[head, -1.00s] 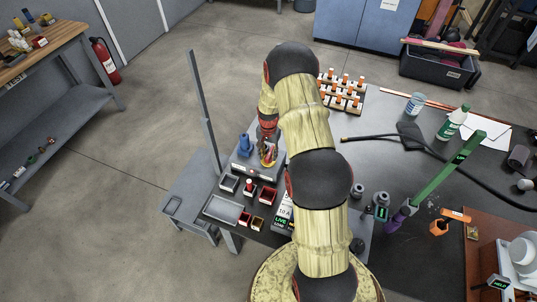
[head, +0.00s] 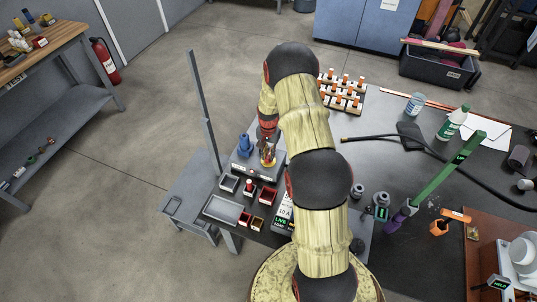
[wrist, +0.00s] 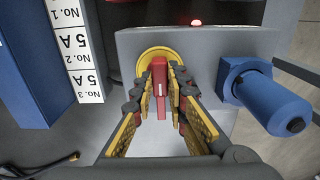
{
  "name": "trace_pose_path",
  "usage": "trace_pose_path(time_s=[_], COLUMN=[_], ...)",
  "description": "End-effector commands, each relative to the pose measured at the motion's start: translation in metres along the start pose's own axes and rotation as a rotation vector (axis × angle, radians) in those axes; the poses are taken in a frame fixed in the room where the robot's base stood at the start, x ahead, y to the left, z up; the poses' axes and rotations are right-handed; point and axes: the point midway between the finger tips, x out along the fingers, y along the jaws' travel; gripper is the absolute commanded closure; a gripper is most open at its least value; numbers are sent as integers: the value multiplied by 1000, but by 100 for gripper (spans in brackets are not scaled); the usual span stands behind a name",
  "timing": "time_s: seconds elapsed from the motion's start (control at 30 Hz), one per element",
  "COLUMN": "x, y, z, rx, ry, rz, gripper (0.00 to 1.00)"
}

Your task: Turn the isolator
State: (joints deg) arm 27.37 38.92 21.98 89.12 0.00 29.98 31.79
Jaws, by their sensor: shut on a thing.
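The isolator is a red handle (wrist: 160,88) with a white mark, set on a round yellow plate (wrist: 150,58) on a grey box in the wrist view. The handle points nearly straight up and down in that picture. My gripper (wrist: 162,92) is shut on the red handle, one finger on each side. In the head view my gripper (head: 267,152) shows small above the grey box on the table's left part. The handle is too small to make out there.
A blue cylinder (wrist: 268,98) sticks out close to the right of my gripper in the wrist view. A white label strip (wrist: 77,50) is at left. Small trays (head: 245,209) lie in front of the box. A grey post (head: 204,110) stands at its left.

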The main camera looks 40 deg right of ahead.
Motion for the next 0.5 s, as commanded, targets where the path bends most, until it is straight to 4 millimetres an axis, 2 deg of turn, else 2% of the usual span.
trace_pose_path(time_s=[0.27, 0.5], x=[0, 0], y=[0, 0], z=[0, 0], rx=[-93, -282], ry=[1, 0], rz=[0, 0], gripper=[100, 100])
